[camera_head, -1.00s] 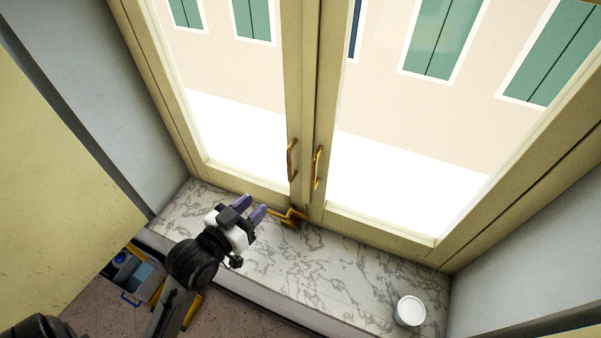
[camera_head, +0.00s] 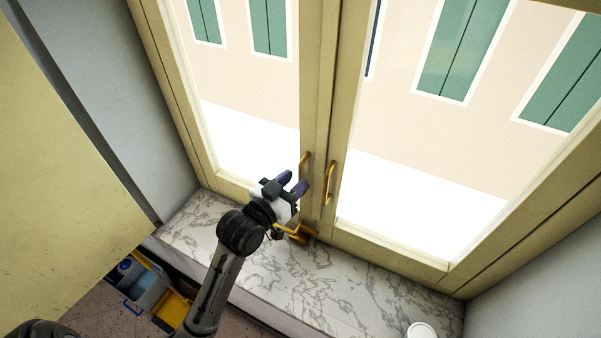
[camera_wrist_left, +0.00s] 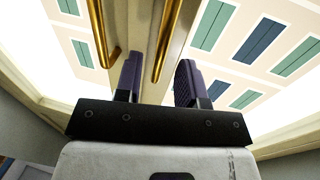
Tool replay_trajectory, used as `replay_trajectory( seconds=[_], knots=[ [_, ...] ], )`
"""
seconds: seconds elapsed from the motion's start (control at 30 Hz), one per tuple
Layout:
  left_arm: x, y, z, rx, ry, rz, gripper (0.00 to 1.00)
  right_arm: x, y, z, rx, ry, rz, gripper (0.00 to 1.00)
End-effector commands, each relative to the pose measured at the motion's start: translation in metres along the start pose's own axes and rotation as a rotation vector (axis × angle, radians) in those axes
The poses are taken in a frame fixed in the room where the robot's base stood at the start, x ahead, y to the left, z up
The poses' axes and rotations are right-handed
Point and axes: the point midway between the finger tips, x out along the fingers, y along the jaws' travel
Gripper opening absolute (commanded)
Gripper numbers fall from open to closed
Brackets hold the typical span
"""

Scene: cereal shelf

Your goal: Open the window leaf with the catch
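The window has two cream-framed leaves meeting at a middle stile. A brass handle sits on the left leaf (camera_head: 305,165) and another on the right leaf (camera_head: 328,184). A brass catch (camera_head: 298,234) is low at the meeting stiles, just above the sill and partly behind my gripper. My left gripper (camera_head: 292,182) is open and empty, its purple fingers pointing up beside the left handle's lower end. In the left wrist view the left handle (camera_wrist_left: 102,35) lies left of the fingers, and the right handle (camera_wrist_left: 168,40) appears between them, beyond the tips. My right gripper is not in view.
A marble sill (camera_head: 270,280) runs under the window. A white round container (camera_head: 420,330) stands on it at the lower right. The sill's middle is clear.

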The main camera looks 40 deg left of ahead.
Motion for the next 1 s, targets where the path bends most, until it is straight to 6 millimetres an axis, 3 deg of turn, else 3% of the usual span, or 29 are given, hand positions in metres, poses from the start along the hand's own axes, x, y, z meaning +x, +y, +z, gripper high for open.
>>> replay_trajectory(
  seconds=[0.3,0.7,1.0],
  knots=[
    [0.027,0.000,0.000,0.000,0.000,0.000,0.36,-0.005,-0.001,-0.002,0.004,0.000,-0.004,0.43],
    [0.030,0.000,0.001,0.000,0.000,0.000,0.35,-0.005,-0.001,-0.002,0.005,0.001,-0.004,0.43],
    [0.030,0.000,0.001,0.001,0.000,0.000,0.07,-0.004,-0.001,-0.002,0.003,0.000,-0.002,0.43]
  ],
)
